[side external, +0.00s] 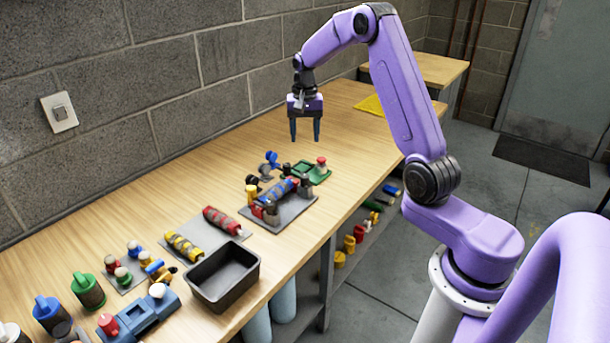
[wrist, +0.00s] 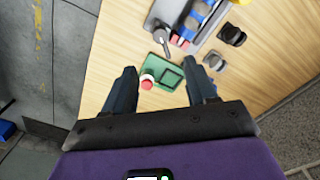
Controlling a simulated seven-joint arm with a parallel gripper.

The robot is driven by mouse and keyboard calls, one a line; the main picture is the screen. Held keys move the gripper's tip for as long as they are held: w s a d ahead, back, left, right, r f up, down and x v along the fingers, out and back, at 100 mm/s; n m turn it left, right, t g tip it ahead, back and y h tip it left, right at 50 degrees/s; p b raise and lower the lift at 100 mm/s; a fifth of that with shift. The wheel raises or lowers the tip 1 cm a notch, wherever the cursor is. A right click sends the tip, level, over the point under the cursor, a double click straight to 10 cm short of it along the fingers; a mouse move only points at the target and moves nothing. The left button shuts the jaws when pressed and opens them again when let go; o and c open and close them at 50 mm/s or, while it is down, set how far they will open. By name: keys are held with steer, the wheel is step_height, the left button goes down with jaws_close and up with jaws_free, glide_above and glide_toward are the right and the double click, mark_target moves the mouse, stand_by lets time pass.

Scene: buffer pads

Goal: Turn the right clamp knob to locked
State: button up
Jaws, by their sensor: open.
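A clamp fixture on a grey plate (side external: 292,213) holds a blue and grey cylinder (side external: 277,190); the cylinder shows partly at the top of the wrist view (wrist: 197,12). A dark grey knob (side external: 304,186) stands at the fixture's right end. In the wrist view a grey knob with a short arm (wrist: 161,38) sits at the plate's corner; it appears to be the right clamp knob. Its locked or unlocked marking is too small to read. My gripper (side external: 304,138) is open and empty, pointing down above and behind the fixture, apart from everything. Its fingers (wrist: 161,82) flank the green tray.
A green tray (wrist: 160,70) with a red button (wrist: 147,82) lies beside the fixture. Dark round pieces (wrist: 232,34) stand close by. A black bin (side external: 224,276), a red cylinder (side external: 222,220) and a yellow cylinder (side external: 184,247) lie toward the front. The bench beyond my gripper is mostly clear.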

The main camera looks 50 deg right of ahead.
mark_target(305, 176)
step_height(305, 176, down, 15)
steer(key=shift+f, duration=0.1)
stand_by(0.3)
steer(key=c, duration=1.1)
steer(key=shift+o, duration=0.2)
steer(key=shift+n, duration=0.3)
steer(key=n, duration=0.3)
steer(key=shift+n, duration=2.4)
